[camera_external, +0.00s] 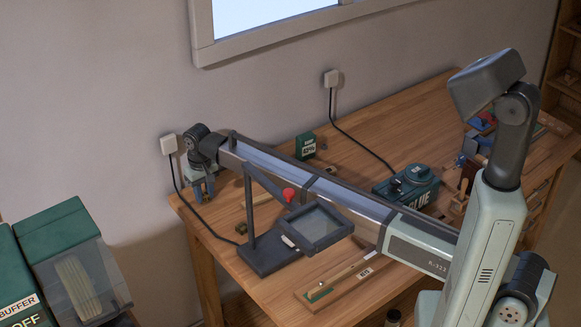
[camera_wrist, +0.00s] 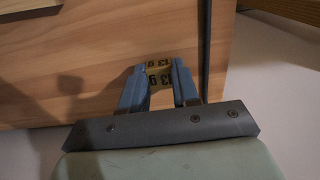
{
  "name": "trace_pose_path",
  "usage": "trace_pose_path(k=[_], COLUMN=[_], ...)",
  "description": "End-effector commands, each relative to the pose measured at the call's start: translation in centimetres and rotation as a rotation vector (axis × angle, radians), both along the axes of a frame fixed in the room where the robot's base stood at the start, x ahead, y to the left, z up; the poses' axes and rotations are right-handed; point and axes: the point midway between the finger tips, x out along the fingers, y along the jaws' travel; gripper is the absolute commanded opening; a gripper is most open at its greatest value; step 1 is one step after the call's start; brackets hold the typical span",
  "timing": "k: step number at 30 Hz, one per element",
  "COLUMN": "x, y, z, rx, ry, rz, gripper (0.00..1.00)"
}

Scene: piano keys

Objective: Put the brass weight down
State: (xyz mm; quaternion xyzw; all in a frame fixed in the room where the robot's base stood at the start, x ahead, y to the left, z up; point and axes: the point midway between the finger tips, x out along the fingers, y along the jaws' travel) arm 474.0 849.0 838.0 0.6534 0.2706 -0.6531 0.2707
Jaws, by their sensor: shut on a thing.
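My gripper (camera_external: 198,188) is at the far left corner of the wooden table (camera_external: 232,207) in the external view. In the wrist view its two blue fingers (camera_wrist: 158,70) are shut on the brass weight (camera_wrist: 159,76), a small yellowish block with dark printed figures. Wooden surface shows beyond the fingers. I cannot tell whether the weight touches the wood. In the external view the weight is too small or hidden to make out.
A framed magnifier (camera_external: 318,226) on a dark stand (camera_external: 268,254) is under my arm. A wooden key (camera_external: 338,287) lies at the front. A green box (camera_external: 306,146) and a glue pot (camera_external: 408,186) stand further back. Black cables (camera_external: 348,133) run from wall plugs. Green bins (camera_external: 60,250) are at left.

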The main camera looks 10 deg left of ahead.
Motion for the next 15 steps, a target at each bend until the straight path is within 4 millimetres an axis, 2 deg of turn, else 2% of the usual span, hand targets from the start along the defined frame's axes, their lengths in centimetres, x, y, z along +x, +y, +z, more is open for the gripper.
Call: trace_pose_path(k=[8,9,15], x=[0.0,0.0,0.0], y=[0.0,0.0,0.01], z=[-0.32,-0.27,-0.26], rx=[0.0,0.0,0.0], ry=[0.0,0.0,0.0], rz=[0.0,0.0,0.0], gripper=[0.02,0.34,0.53])
